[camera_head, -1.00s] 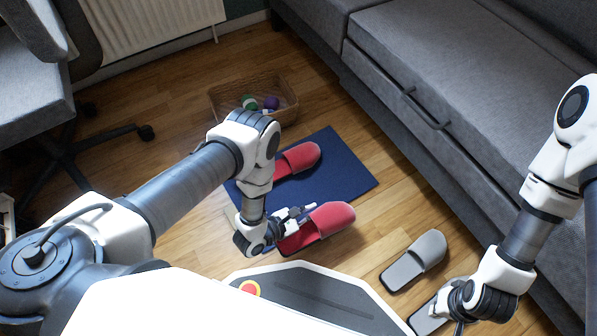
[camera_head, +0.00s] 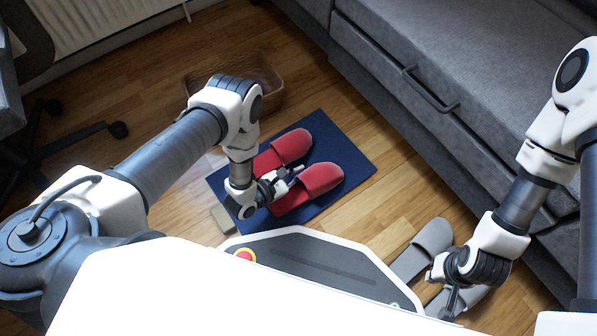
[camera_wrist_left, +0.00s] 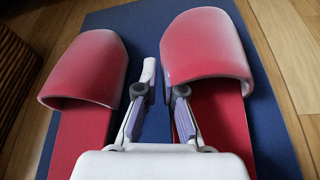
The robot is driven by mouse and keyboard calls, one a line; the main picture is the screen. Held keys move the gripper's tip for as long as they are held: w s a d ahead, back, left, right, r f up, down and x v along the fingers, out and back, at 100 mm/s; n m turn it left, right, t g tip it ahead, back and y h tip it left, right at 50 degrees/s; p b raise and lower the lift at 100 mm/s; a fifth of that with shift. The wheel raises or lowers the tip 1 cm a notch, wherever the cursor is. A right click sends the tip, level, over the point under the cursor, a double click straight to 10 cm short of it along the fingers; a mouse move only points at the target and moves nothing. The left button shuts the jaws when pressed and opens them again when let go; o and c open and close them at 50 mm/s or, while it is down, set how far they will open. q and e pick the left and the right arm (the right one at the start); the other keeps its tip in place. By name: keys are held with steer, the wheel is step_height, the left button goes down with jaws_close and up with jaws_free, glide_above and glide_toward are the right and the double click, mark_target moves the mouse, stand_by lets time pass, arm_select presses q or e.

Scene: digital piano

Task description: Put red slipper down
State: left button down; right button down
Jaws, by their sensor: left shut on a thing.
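Two red slippers lie side by side over the blue mat (camera_head: 350,171), toes pointing the same way. My left gripper (camera_head: 288,180) is shut on the near side red slipper (camera_head: 321,179), the right one in the left wrist view (camera_wrist_left: 208,45). One finger is at its inner edge and the other is in the gap between the slippers. The other red slipper (camera_head: 291,145) lies on the mat, apart from the fingers. I cannot tell whether the held slipper touches the mat. My right gripper (camera_head: 442,290) is low by the grey slippers; its fingers are unclear.
A grey slipper (camera_head: 431,240) lies on the wooden floor, with another one partly hidden beneath my right gripper. A wicker basket (camera_head: 262,88) stands behind the mat. The grey sofa (camera_head: 470,75) bounds the right side. A chair base is at the far left.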

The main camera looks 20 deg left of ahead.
arm_select(q)
steer(key=c, duration=1.3)
jaws_free()
steer(key=shift+r+p, duration=0.2)
steer(key=shift+p, duration=0.1)
steer(key=p+v, duration=0.6)
steer(key=v, duration=0.5)
steer(key=shift+s+a+r, duration=0.15)
steer(key=shift+s+a, duration=0.15)
steer(key=shift+s, duration=0.1)
